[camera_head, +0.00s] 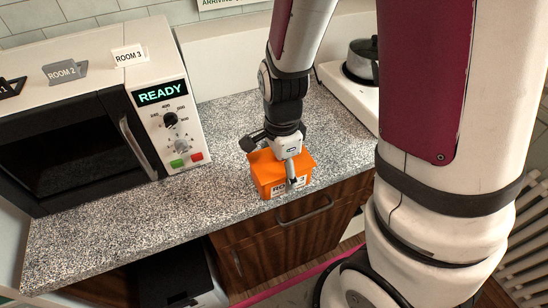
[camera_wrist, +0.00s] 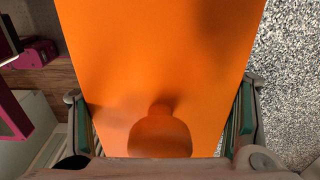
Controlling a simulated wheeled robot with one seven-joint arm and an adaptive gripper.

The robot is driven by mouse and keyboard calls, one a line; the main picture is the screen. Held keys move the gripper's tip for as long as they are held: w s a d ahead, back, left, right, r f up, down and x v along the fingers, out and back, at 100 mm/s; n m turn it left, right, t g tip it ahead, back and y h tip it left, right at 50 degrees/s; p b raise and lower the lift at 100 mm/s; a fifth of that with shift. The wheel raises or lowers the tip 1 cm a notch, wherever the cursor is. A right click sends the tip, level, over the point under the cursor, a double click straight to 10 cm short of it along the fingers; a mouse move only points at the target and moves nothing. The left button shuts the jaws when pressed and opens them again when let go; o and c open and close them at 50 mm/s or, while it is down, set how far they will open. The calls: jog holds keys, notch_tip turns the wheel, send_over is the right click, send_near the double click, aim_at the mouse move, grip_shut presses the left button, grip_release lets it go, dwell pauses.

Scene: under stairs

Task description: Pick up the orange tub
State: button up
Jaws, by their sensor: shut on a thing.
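The orange tub (camera_head: 265,175) stands on the speckled counter near its front edge, right of the microwave. A label that partly reads "ROOM" shows on its front, partly covered by a finger. My gripper (camera_head: 286,168) comes down over the tub from above and is shut on it. In the wrist view the tub's flat orange surface (camera_wrist: 160,60) fills the middle, with a finger of my gripper (camera_wrist: 160,125) on each side. I cannot tell whether the tub touches the counter or is slightly above it.
A microwave (camera_head: 95,110) showing "READY" stands to the left, with small room signs (camera_head: 65,71) on top. A white hob with a pot (camera_head: 362,58) is at the back right. The speckled counter (camera_head: 110,220) is clear at the front left. Wooden cabinets (camera_head: 285,245) lie below.

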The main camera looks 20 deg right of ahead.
jog(key=s, duration=0.3)
jog(key=shift+r, duration=0.2)
jog(key=shift+s+r+p, duration=0.1)
jog(key=shift+s+p, duration=1)
jog(key=shift+p, duration=0.25)
jog(key=o, duration=0.6)
jog(key=c, duration=0.8)
